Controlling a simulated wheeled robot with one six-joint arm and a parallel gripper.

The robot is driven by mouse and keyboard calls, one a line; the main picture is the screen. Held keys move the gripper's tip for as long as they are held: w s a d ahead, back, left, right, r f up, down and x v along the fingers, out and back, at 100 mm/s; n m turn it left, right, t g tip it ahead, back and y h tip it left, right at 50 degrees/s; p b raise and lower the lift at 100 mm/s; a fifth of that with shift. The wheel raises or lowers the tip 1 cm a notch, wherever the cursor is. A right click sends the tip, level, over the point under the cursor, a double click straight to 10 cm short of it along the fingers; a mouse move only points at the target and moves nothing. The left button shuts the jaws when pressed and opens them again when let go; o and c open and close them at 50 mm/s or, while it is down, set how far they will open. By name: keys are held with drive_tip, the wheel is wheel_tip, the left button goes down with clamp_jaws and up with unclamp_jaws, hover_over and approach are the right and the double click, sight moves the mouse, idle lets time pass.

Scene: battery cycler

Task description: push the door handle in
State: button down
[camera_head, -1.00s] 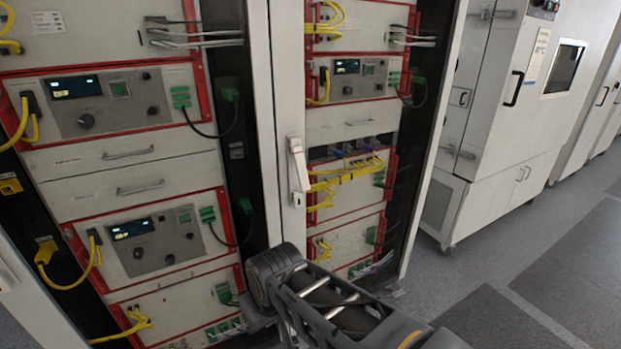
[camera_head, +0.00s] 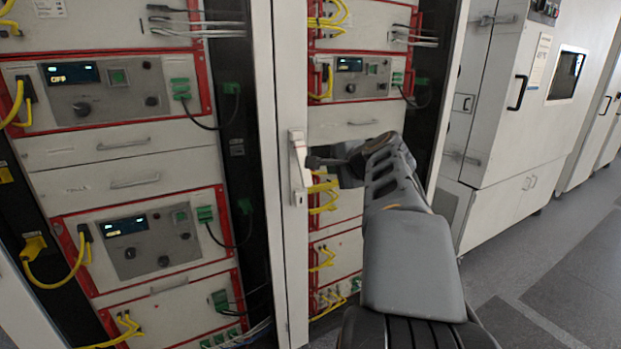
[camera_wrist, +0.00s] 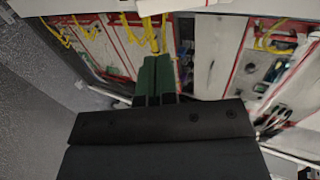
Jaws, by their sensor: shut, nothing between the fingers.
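The door handle (camera_head: 299,165) is a white lever on the white door frame in the head view. Its lower end appears to stand out from its plate, with a keyhole plate below. My gripper (camera_head: 314,162) is just to the right of the handle, partly hidden by my wrist. I cannot tell whether it touches the handle. In the wrist view my gripper (camera_wrist: 156,77) shows dark green fingers, shut together and empty. I cannot pick out the handle for certain in that view.
Red-edged cycler units (camera_head: 109,87) with yellow cables fill the cabinet left of the door frame. More units and cables (camera_head: 322,258) show behind my arm. A large white chamber (camera_head: 505,130) stands to the right, with open grey floor (camera_head: 560,270) in front.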

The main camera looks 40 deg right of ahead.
sight(307, 174)
drive_tip(key=p+x, duration=0.1)
drive_tip(key=x, duration=1.3)
drive_tip(key=shift+a, duration=0.1)
drive_tip(key=shift+w, duration=0.1)
